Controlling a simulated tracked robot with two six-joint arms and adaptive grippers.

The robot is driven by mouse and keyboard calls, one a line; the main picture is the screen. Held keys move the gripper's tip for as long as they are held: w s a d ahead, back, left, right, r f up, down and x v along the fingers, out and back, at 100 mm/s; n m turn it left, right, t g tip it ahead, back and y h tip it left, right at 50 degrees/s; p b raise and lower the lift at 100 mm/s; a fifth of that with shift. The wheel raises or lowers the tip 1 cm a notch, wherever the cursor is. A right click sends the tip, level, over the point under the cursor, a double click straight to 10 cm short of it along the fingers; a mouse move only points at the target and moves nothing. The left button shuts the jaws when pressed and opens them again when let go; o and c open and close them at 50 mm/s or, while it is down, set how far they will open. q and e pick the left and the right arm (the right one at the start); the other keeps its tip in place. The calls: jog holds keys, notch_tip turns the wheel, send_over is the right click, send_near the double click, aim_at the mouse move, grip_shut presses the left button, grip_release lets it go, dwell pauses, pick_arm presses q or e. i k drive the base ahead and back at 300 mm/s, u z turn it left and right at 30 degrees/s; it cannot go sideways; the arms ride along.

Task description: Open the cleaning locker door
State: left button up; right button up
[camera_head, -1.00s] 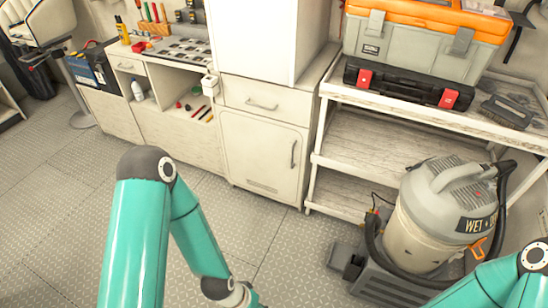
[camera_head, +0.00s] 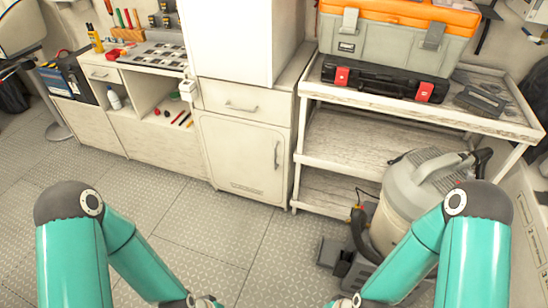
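A white cabinet door (camera_head: 243,157) with a vertical handle (camera_head: 277,155) on its right side is below a drawer (camera_head: 240,101) in the middle of the view. The door is closed. I cannot tell from any label whether it is the cleaning locker. My two teal arms come in from the lower left and lower right, low in front of the cabinet. Their wrists reach the bottom edge, and the gripper fingers are out of frame. Neither arm touches the cabinet.
A shelf rack (camera_head: 393,143) stands right of the cabinet, with an orange-topped toolbox (camera_head: 395,45) and a black case (camera_head: 383,80) on top. A wet/dry vacuum (camera_head: 405,195) stands before it, partly hidden by my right arm. The floor (camera_head: 215,222) before the door is clear.

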aim_at(250, 159)
jog(key=u, duration=0.05)
jog(key=i, duration=0.9)
jog(key=z, duration=0.1)
